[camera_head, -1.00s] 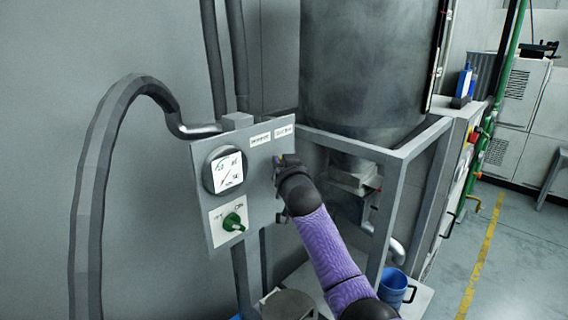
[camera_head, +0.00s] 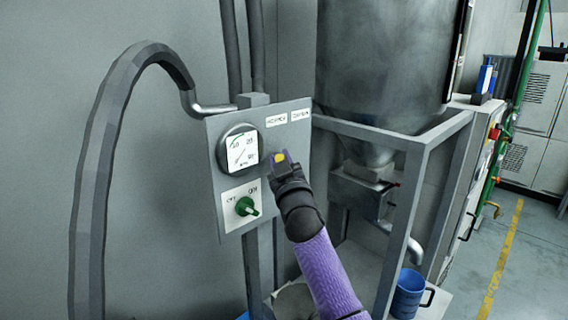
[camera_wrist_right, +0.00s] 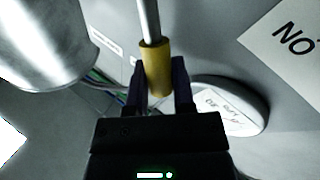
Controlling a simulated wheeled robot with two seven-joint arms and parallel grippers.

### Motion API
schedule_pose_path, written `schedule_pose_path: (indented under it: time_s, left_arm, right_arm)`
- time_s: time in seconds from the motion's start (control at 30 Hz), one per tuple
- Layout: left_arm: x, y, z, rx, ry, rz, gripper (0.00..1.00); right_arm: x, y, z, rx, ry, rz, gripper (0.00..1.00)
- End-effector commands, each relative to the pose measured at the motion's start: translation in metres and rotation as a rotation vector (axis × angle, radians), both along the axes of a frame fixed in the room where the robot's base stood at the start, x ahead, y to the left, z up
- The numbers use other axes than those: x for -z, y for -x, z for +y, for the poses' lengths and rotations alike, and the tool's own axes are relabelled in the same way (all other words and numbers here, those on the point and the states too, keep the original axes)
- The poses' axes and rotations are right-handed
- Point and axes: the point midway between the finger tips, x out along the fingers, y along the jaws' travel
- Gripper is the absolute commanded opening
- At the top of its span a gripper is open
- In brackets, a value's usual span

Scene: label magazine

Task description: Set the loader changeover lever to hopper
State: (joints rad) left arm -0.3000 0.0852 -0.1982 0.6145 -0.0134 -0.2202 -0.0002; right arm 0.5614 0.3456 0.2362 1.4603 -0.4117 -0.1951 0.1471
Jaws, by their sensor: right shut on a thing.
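The changeover lever is a metal rod with a yellow sleeve. The sleeve (camera_wrist_right: 155,72) sits between my right gripper's fingers (camera_wrist_right: 157,84) in the wrist view, and the rod runs out of the top of the picture. In the head view the yellow tip (camera_head: 281,157) shows just past my right gripper (camera_head: 284,165), which is shut on the lever in front of the grey panel (camera_head: 222,211). It is below the left label (camera_head: 277,121), which seems to read HOPPER, left of the right label (camera_head: 300,115). The lever's pivot is hidden. My left gripper is out of view.
The panel also carries a round gauge (camera_head: 241,148) and a green knob (camera_head: 246,206), left of my gripper. A grey frame (camera_head: 408,205) under a large hopper (camera_head: 380,65) stands to the right. A blue bucket (camera_head: 408,294) is low at the right.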

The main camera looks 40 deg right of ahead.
Motion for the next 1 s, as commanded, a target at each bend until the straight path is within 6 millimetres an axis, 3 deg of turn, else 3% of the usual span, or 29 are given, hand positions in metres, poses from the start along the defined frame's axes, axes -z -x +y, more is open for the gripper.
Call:
schedule_pose_path:
  time_s: [0.5, 0.53, 0.6, 0.87, 1.0]
  left_arm:
    - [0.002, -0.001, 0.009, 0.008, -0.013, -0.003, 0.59]
    - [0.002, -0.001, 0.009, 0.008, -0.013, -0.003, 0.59]
    - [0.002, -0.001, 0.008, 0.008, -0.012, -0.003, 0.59]
    - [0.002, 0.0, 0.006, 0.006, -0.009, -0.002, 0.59]
    - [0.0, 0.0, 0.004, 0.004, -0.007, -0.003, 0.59]
  right_arm:
    - [0.003, 0.0, 0.003, -0.001, 0.022, 0.002, 0.0]
    - [0.003, 0.0, 0.003, -0.001, 0.022, 0.002, 0.33]
    - [0.003, 0.0, 0.003, -0.001, 0.022, 0.002, 0.46]
    - [0.003, 0.001, 0.003, 0.0, 0.022, 0.001, 0.46]
    - [0.008, 0.016, 0.009, -0.001, 0.02, 0.002, 0.46]
